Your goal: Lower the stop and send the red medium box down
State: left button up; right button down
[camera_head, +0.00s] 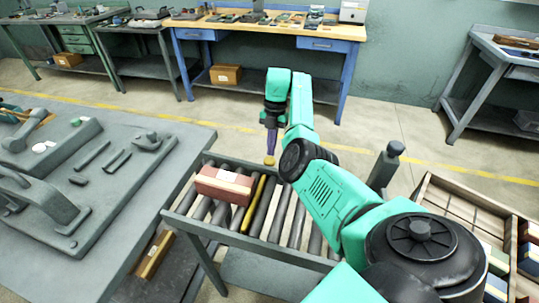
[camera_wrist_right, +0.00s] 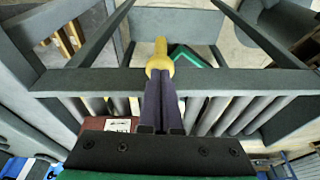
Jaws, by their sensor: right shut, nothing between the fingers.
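The red medium box (camera_head: 224,186), reddish-brown with a pale label, lies on the left part of the roller conveyor (camera_head: 285,254). A yellow bar (camera_head: 253,204), seemingly the stop, lies across the rollers just right of the box; I cannot tell its height. My right gripper (camera_head: 271,150) points down at the conveyor's far edge, its dark purple fingers shut and empty. A yellow knob (camera_head: 269,160) is at its fingertips; the knob also shows in the right wrist view (camera_wrist_right: 159,62), where touching or apart is unclear. Part of the box (camera_wrist_right: 95,126) shows there too. My left gripper is not in view.
A grey table (camera_head: 150,190) with tools stands left of the conveyor. A wooden crate (camera_head: 440,195) with compartments and coloured boxes is at the right. A dark post (camera_head: 386,168) stands near the conveyor's right end. Workbenches line the back wall, with open floor before them.

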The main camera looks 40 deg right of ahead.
jog(key=shift+a+f, duration=0.15)
jog(key=shift+f, duration=0.35)
